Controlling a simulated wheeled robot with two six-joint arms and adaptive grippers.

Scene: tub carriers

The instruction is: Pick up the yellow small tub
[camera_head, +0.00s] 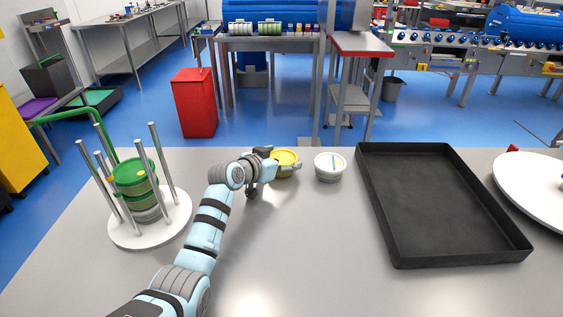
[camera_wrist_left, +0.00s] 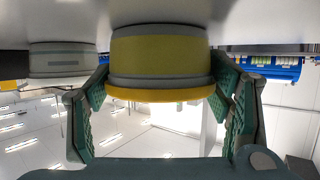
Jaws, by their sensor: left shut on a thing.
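The yellow small tub (camera_head: 286,158) stands near the far edge of the table, left of a white tub (camera_head: 330,167). My left gripper (camera_head: 280,166) reaches it from the left and is shut on it. In the left wrist view, which is upside down, the yellow tub (camera_wrist_left: 160,58) sits between the two green fingers of the left gripper (camera_wrist_left: 160,80). Its base appears to be at the tabletop. The white tub looks grey there (camera_wrist_left: 60,60), beside the left finger. My right gripper is not in view.
A round white carrier (camera_head: 125,233) with upright metal posts holds stacked green tubs (camera_head: 133,178) at the left. An empty black tray (camera_head: 430,200) lies at the right. A white round plate (camera_head: 535,185) is at the far right. The front middle of the table (camera_head: 310,250) is clear.

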